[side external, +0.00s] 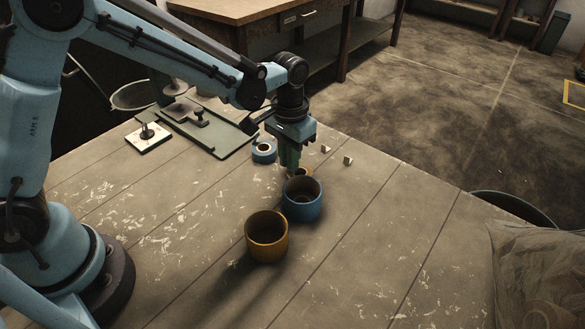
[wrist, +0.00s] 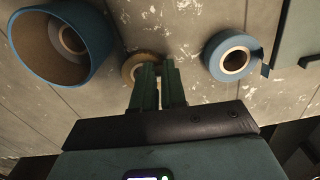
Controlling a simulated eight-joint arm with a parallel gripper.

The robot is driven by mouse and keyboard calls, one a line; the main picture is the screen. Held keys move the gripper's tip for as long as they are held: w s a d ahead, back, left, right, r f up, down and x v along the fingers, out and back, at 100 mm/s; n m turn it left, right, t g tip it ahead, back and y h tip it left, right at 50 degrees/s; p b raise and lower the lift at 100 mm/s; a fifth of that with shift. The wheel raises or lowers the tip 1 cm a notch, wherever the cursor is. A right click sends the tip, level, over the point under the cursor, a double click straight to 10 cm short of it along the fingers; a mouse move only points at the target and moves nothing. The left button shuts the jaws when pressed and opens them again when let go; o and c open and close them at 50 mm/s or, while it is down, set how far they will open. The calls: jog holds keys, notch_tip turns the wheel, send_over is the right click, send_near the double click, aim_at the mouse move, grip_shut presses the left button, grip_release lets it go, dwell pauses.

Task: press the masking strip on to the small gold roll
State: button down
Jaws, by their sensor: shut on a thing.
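The small gold roll (wrist: 135,66) lies on the table by my fingertips, partly covered by them in the wrist view. In the side external view only a bit of the gold roll (side external: 306,172) shows behind the blue cup. My gripper (side external: 290,168) points down just behind that cup. Its two dark green fingers (wrist: 158,66) are close together, with their tips over or beside the gold roll's right edge. I cannot tell whether they touch it. The masking strip is too thin or hidden to make out between the fingers.
A blue cup (side external: 303,208) with a ring inside stands close to my gripper, a yellow cup (side external: 267,247) nearer the camera. A blue tape roll (wrist: 232,57) with a loose end lies on the other side. Small pale blocks (side external: 347,160) lie right.

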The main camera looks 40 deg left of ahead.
jog(key=c, duration=0.7)
grip_release()
jog(key=shift+r, duration=0.1)
jog(key=shift+r, duration=2.9)
